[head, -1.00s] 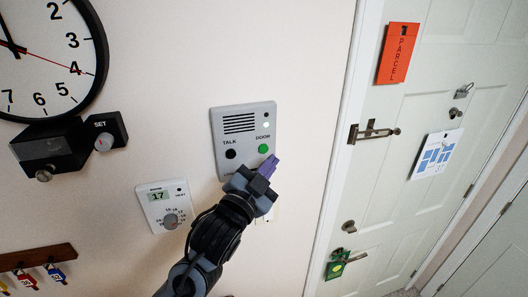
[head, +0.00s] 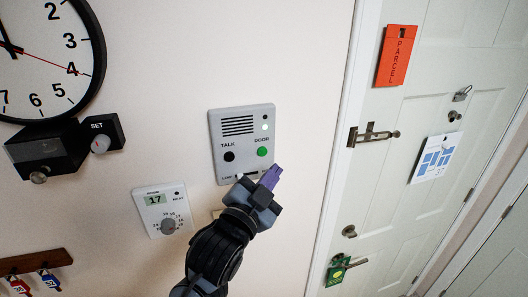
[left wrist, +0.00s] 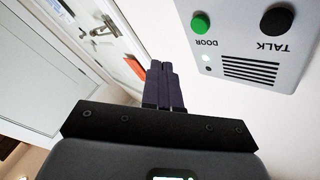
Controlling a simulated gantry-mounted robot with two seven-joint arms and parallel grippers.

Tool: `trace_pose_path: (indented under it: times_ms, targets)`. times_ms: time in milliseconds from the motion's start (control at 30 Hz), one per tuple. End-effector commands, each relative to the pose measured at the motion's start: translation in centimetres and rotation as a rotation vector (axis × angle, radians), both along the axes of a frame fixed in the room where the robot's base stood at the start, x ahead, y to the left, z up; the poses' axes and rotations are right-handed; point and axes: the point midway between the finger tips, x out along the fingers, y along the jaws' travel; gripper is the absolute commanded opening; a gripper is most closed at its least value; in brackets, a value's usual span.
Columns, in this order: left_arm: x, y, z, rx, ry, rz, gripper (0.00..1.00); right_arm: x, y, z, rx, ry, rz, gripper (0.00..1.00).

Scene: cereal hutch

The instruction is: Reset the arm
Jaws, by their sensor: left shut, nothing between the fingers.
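My left gripper (head: 270,178) is shut and empty, its purple fingers together just below the green DOOR button (head: 262,152) of the grey intercom panel (head: 240,166). The black TALK button (head: 229,156) is to the left of the green one. A small light on the panel is lit. In the left wrist view the shut fingers (left wrist: 162,85) point past the panel, apart from the green button (left wrist: 200,23) and black button (left wrist: 277,20). The gripper covers the panel's lower right part in the head view. My right gripper is not in view.
A thermostat (head: 163,209) showing 17 is left of my arm. A clock (head: 45,60) and a SET knob (head: 100,142) are at upper left, a key rack (head: 30,262) at lower left. A white door (head: 410,110) with latch and handle stands at right.

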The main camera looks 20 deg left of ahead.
Motion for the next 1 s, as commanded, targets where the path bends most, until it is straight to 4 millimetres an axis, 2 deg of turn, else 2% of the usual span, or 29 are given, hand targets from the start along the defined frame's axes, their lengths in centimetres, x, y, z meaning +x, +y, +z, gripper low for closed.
trace_pose_path:
  times_ms: [167, 267, 367, 467, 567, 667, 767, 900, 1000]
  targets:
    - [0.0, 0.0, -0.2, 0.0, 0.004, 0.0, 0.0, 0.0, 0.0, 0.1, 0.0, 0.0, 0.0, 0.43]
    - [0.0, 0.0, -1.3, 0.001, 0.03, 0.0, 0.0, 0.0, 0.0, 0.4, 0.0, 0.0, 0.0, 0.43]
    - [0.0, -0.1, -3.8, -0.007, 0.09, -0.003, 0.0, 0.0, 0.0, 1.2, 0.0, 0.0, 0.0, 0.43]
    - [-0.6, 0.0, -7.7, -0.027, 0.183, 0.0, 0.0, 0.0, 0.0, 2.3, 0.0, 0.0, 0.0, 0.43]
    - [-2.2, 0.3, -12.2, -0.06, 0.294, 0.006, 0.0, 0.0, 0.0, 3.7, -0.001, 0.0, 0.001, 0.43]
    - [-5.0, 0.6, -16.9, -0.088, 0.429, 0.013, 0.0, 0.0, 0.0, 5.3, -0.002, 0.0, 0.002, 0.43]
    - [-8.8, 1.1, -21.4, -0.126, 0.587, 0.028, 0.0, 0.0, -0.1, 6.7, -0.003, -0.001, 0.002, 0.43]
    - [-15.5, 1.9, -26.6, -0.193, 0.83, 0.065, 0.0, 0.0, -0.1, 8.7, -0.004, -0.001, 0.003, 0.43]
    - [-20.4, 2.6, -29.1, -0.24, 0.993, 0.106, 0.0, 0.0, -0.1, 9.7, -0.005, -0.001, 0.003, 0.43]
